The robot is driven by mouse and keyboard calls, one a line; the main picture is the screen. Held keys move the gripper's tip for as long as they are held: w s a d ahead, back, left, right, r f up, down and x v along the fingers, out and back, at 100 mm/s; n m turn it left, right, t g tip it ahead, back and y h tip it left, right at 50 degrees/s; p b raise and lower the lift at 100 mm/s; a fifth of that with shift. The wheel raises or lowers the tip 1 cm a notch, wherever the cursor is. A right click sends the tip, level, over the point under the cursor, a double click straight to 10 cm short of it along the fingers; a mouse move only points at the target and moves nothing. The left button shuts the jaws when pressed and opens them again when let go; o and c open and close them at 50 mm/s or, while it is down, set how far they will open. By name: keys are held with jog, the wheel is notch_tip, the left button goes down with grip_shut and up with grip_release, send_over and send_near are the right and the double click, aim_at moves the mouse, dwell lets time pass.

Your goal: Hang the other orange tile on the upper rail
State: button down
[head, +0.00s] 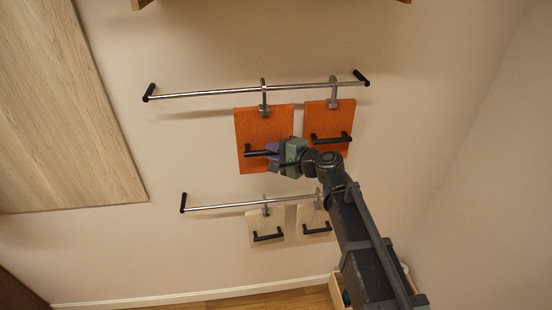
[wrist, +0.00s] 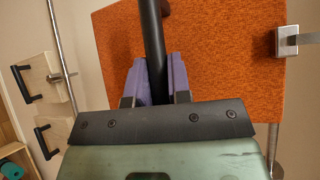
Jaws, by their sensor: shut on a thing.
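An orange tile (head: 262,122) with a black bar handle (head: 257,153) is at the upper rail (head: 210,92). Its metal hook (head: 263,98) reaches up to the rail and its top overlaps it; I cannot tell if it rests on the bar. My gripper (head: 275,152) is shut on this tile's handle; the wrist view shows the purple fingers (wrist: 160,80) around the black bar (wrist: 153,45). The tile face (wrist: 220,70) fills much of that view. The second orange tile (head: 331,118) hangs from the upper rail just to the right, its hook at the bar.
A lower rail (head: 230,207) carries two pale wood tiles (head: 256,228) with black handles, partly behind my arm. The upper rail is free left of the held tile. A wood panel (head: 60,110) is on the left. A wooden box (head: 337,290) stands on the floor.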

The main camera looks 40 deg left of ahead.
aim_at(271, 138)
jog(key=w+a, duration=0.4)
jog(key=shift+w+a, duration=0.2)
jog(key=shift+w, duration=0.1)
jog(key=shift+w+a+f, duration=0.15)
jog(key=shift+w+a, duration=0.1)
notch_tip(271, 138, down, 3)
jog(key=b, duration=0.3)
jog(key=shift+s+d+r, duration=0.1)
jog(key=shift+r, duration=0.1)
jog(key=c, duration=1)
grip_release()
